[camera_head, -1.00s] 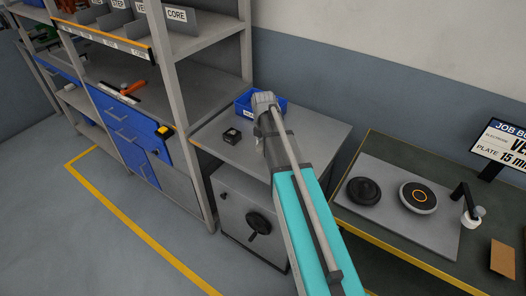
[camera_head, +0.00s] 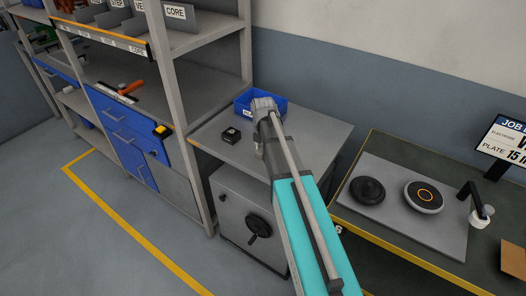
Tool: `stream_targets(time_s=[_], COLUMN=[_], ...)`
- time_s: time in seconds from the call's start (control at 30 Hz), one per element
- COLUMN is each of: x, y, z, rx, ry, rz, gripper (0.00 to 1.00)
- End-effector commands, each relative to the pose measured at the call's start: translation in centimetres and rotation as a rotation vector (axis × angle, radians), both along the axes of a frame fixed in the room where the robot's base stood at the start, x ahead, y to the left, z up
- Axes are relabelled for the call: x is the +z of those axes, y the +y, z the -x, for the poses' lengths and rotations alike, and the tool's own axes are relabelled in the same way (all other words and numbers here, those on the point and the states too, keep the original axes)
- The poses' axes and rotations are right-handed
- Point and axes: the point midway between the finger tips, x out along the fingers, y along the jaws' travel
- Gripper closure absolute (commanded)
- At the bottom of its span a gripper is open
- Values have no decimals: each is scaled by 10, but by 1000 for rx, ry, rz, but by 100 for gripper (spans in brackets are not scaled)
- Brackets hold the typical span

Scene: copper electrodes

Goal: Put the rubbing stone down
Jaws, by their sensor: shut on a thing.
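I cannot make out the rubbing stone in this view. My arm reaches away from me over the grey cabinet, and its grey wrist end is close to the blue bin (camera_head: 280,112) on the cabinet top. The wrist covers part of the bin. My gripper's fingers are hidden behind the wrist and arm, so I cannot see what is between them. The grey cabinet top (camera_head: 318,135) is bare to the right of the arm.
A small black box (camera_head: 230,135) sits on the cabinet top, left of my arm. Shelving (camera_head: 172,100) stands at left. On the bench at right are a black disc (camera_head: 367,190), a round plate with an orange ring (camera_head: 424,197) and a small stand (camera_head: 475,205). A wall stands behind.

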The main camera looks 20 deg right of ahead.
Motion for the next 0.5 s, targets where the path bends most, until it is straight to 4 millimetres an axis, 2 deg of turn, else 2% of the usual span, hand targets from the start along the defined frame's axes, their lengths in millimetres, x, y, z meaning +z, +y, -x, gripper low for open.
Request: stream_targets(time_s=[0.37,0.4,0.5], x=[-4,-3,-2], y=[0,0,0], z=[0,0,0], rx=[0,0,0], ry=[0,0,0], rz=[0,0,0], gripper=[93,49,31])
